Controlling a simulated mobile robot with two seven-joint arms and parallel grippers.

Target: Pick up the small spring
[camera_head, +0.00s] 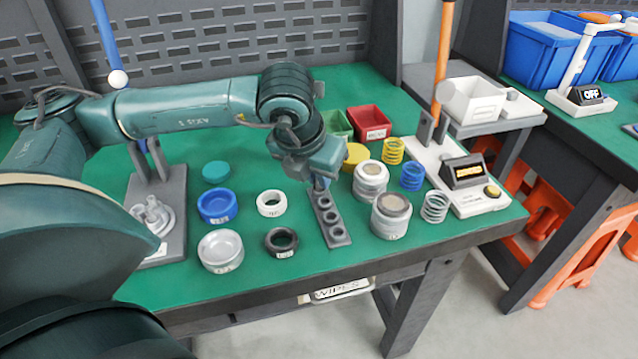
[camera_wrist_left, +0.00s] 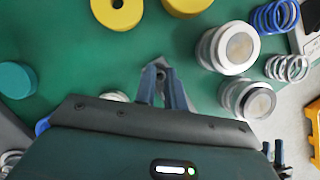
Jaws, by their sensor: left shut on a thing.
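My left gripper (camera_head: 318,186) points down at the far end of a dark grey block with round holes (camera_head: 333,230). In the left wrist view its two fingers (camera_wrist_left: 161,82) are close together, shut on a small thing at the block. The fingers hide that thing, and I cannot tell whether it is the small spring. Three coil springs stand unheld at the right: a yellow one (camera_head: 393,150), a blue one (camera_head: 411,176) and a silver one (camera_head: 435,207). The blue (camera_wrist_left: 275,17) and silver (camera_wrist_left: 288,67) ones also show in the left wrist view.
Two white-and-grey cylinders (camera_head: 370,181) (camera_head: 391,215) stand close right of the block. A white ring (camera_head: 271,203) and a black ring (camera_head: 281,241) lie left of it. A device with a display (camera_head: 464,172) stands past the springs. Green table (camera_head: 290,288) is bare in front.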

